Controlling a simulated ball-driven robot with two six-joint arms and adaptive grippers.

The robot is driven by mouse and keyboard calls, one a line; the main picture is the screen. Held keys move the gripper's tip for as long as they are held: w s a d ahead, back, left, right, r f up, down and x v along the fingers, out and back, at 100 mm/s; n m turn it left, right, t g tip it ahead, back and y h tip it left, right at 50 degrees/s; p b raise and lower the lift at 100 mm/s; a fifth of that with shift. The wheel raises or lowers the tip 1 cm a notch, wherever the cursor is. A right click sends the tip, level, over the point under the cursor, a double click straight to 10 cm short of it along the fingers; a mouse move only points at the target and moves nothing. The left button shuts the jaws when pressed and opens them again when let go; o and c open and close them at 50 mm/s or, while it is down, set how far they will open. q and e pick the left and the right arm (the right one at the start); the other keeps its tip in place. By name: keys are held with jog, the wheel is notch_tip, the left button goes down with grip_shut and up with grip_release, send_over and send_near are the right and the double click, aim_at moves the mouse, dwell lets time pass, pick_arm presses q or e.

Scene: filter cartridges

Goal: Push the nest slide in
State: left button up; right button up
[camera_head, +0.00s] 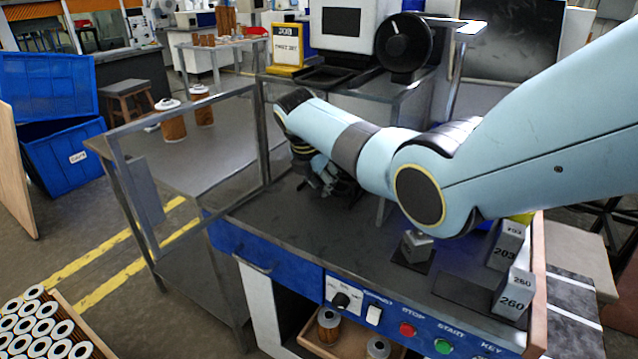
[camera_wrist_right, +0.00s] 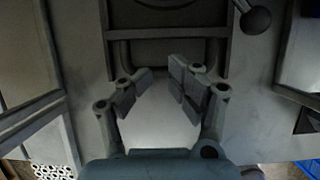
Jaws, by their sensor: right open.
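My right gripper (camera_head: 322,180) is over the dark worktop of the machine, its arm reaching in from the right. In the right wrist view its two fingers (camera_wrist_right: 160,84) are apart, with nothing between them but a pale patch of surface. Just beyond the fingertips is a dark framed part with a crossbar (camera_wrist_right: 165,33) and side bars, which looks like the nest slide; I cannot tell how far out it stands or whether the fingers touch it. In the head view my arm and gripper hide most of that area. My left gripper is not in view.
A black ball knob (camera_wrist_right: 255,18) stands right of the dark part. A metal frame (camera_head: 190,110) borders the worktop on the left. Grey blocks marked 203 (camera_head: 507,245) and 260 (camera_head: 515,297) stand at the right. The front panel (camera_head: 400,320) carries buttons. Cartridges fill a crate lower left.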

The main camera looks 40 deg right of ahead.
jog(key=shift+o, duration=1.2)
jog(key=shift+s+d, duration=0.15)
jog(key=shift+d, duration=0.35)
jog(key=shift+o, duration=2.2)
jog(key=shift+s+d+r, duration=0.15)
jog(key=shift+s+r, duration=0.15)
jog(key=shift+s, duration=0.15)
jog(key=shift+w+a+f, duration=0.1)
jog(key=shift+w+a, duration=0.2)
